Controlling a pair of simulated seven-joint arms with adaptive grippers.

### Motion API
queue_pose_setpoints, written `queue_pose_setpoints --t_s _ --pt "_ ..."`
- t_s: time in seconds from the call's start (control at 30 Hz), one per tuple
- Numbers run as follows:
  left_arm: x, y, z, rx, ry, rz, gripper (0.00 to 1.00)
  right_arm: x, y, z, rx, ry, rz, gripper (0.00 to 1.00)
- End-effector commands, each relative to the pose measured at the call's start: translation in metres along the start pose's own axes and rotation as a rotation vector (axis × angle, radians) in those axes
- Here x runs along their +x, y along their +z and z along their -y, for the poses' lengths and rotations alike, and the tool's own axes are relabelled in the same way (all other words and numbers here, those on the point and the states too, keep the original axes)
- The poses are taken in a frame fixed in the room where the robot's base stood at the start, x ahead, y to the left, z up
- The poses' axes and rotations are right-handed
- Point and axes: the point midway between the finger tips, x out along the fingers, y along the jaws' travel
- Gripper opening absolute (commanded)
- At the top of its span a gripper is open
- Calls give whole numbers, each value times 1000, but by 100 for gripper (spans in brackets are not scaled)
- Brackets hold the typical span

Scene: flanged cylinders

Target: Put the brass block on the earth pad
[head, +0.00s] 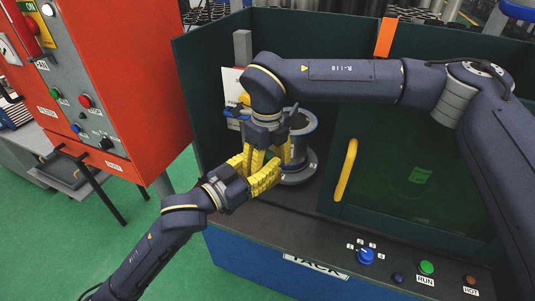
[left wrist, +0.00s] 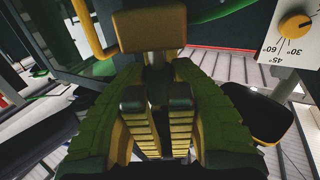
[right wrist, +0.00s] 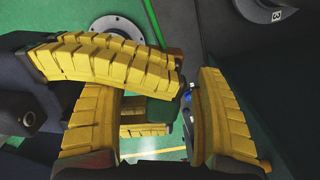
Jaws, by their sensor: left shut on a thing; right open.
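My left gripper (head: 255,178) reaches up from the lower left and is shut. In the left wrist view, a brass-coloured block (left wrist: 150,30) with a dark lower edge sits at the far end of its fingers (left wrist: 152,95). In the head view the fingers hide this block. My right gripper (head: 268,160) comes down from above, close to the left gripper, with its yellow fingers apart. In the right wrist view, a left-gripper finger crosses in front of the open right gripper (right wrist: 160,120). I cannot make out the earth pad.
A grey flanged cylinder (head: 297,172) stands right behind the grippers. A dark-walled cabinet has a yellow handle (head: 345,170) and tinted window. Its front carries a blue knob (head: 366,256) and green button (head: 427,267). A red control box (head: 100,75) stands left. Green floor is open between.

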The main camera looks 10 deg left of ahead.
Motion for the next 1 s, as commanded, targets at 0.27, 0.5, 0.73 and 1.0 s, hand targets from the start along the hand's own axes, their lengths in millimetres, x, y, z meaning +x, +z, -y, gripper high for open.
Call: queue_pose_setpoints --t_s 0.27,0.5,0.73,1.0 --pt "0 -1 0 0 1 -3 0 17 0 0 -1 0 -1 71" --pt "0 -1 0 0 1 -3 0 19 0 0 -1 0 0 71" --pt "0 -1 0 0 1 -3 0 19 0 0 -1 0 0 62" --pt "0 -1 0 0 1 -3 0 19 0 -1 -1 1 -1 30"
